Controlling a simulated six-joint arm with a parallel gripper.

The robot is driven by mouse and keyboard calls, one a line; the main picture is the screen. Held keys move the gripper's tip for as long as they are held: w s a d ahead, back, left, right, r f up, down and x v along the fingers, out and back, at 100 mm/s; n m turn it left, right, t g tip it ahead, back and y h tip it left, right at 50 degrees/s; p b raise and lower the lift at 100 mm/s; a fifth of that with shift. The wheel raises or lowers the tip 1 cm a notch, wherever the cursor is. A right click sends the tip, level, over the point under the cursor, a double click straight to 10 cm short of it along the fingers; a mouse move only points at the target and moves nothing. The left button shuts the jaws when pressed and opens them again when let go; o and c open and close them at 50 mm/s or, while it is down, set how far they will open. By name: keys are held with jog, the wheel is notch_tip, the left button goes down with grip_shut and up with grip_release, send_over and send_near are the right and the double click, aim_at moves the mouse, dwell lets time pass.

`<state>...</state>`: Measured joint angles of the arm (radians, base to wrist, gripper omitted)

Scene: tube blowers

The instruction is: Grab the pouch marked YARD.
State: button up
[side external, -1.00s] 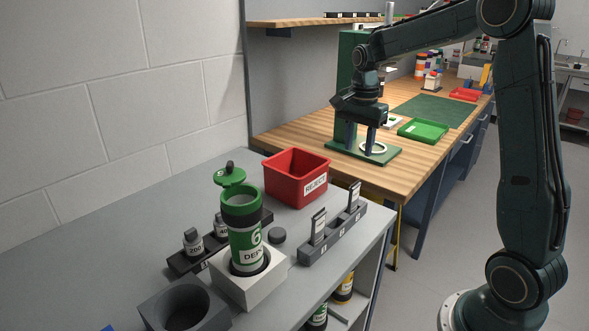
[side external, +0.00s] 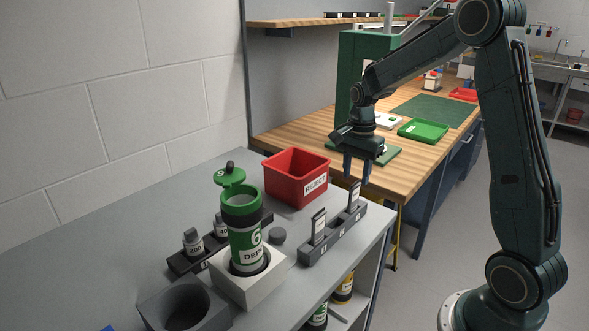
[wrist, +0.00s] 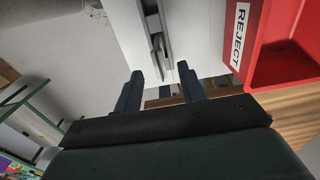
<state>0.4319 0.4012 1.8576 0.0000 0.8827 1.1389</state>
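I cannot read the word YARD anywhere in these views. Two flat, dark-edged items with pale labels stand upright in a grey slotted rack (side external: 331,241): a nearer one (side external: 318,228) and a farther one (side external: 354,195). Their label text is too small to read. My gripper (side external: 357,180) is open and empty, fingers down, near the farther item in the side view; the exact gap is unclear. In the wrist view, my two spread fingers (wrist: 160,92) show below the rack (wrist: 152,8) and one thin upright item (wrist: 159,45).
A red REJECT bin (side external: 296,177) stands close beside the rack. A wooden bench (side external: 312,140) with a green press lies behind. The grey bench's right edge is near.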

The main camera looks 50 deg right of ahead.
aim_at(355, 185)
jog(key=shift+f, duration=1.75)
grip_shut()
